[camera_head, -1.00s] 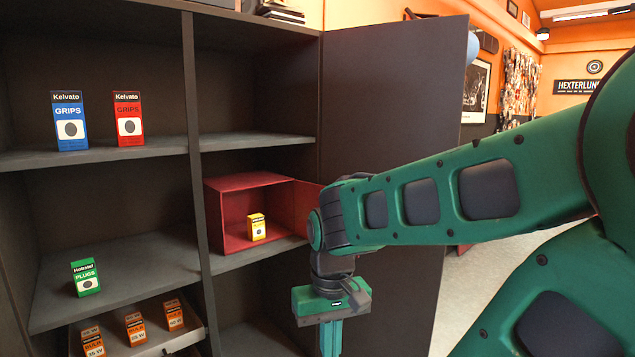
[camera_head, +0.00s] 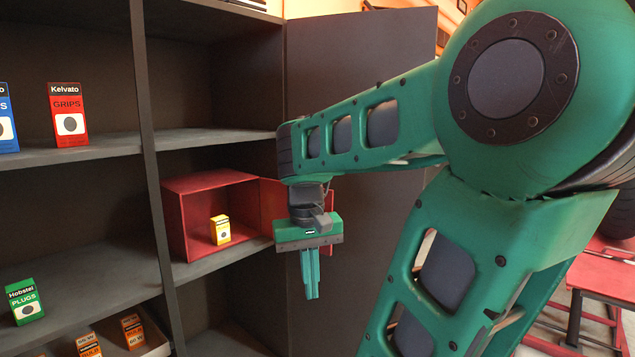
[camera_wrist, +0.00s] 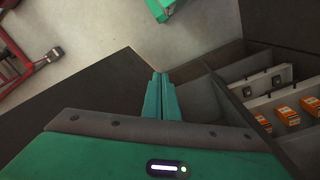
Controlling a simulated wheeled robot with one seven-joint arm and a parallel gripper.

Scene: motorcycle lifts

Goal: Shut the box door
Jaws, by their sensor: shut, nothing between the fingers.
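The red box (camera_head: 178,232) sits on the middle shelf of the cabinet's right column, its front open. A small yellow carton (camera_head: 220,230) stands inside it. The box door (camera_head: 270,198) is swung open to the right, reddish and partly hidden behind my gripper and wrist. My gripper (camera_head: 310,292) points down, shut and empty, in front of the door's lower part in the head view. I cannot tell whether it touches the door. In the wrist view my shut fingers (camera_wrist: 158,78) show, but the red box does not.
The tall dark cabinet door (camera_head: 375,60) stands open behind my arm. Shelves hold a red grips carton (camera_head: 68,115), a green plugs carton (camera_head: 25,302) and orange bulb cartons (camera_head: 132,330). A red frame (camera_wrist: 25,60) stands on the floor.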

